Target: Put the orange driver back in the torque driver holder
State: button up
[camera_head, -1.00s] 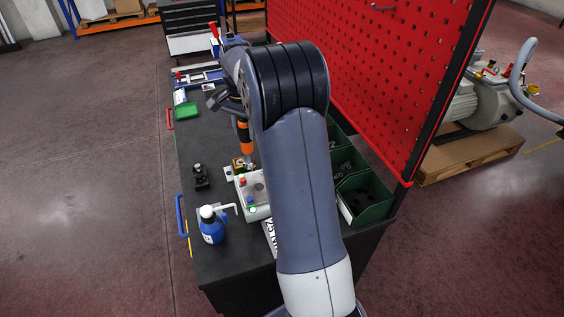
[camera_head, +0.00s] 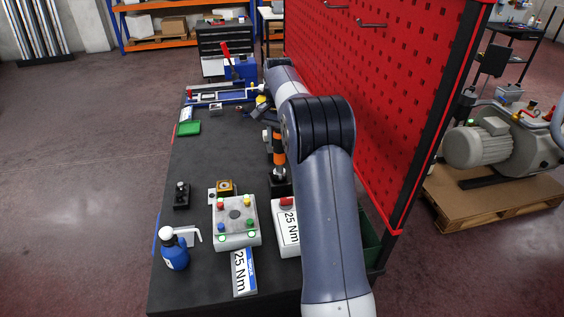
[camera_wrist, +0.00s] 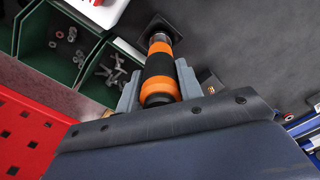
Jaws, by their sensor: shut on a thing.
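The orange driver (camera_head: 279,152), with orange and black bands, is upright in my gripper (camera_head: 270,136). In the wrist view my gripper (camera_wrist: 158,84) has its grey fingers closed on either side of the orange driver (camera_wrist: 160,66). The torque driver holder appears as a black block (camera_head: 279,187) right under the driver, and as a dark square (camera_wrist: 158,26) beyond its metal end in the wrist view. The driver's lower end meets or overlaps the holder in both views. I cannot tell whether it is seated or just above.
A grey fixture with coloured knobs (camera_head: 236,222) stands left of the holder. A white "25 Nm" box (camera_head: 286,232) is in front. Green bins (camera_wrist: 62,40) with hardware and the red pegboard (camera_head: 375,110) flank the right side. A blue bottle (camera_head: 174,251) stands at front left.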

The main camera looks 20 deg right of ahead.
aim_at(279, 154)
jog(key=shift+f, duration=2.55)
jog(key=shift+f, duration=0.2)
jog(key=o, duration=1.2)
notch_tip(279, 154, up, 12)
jog(key=shift+r, duration=0.2)
jog(key=shift+f, duration=0.15)
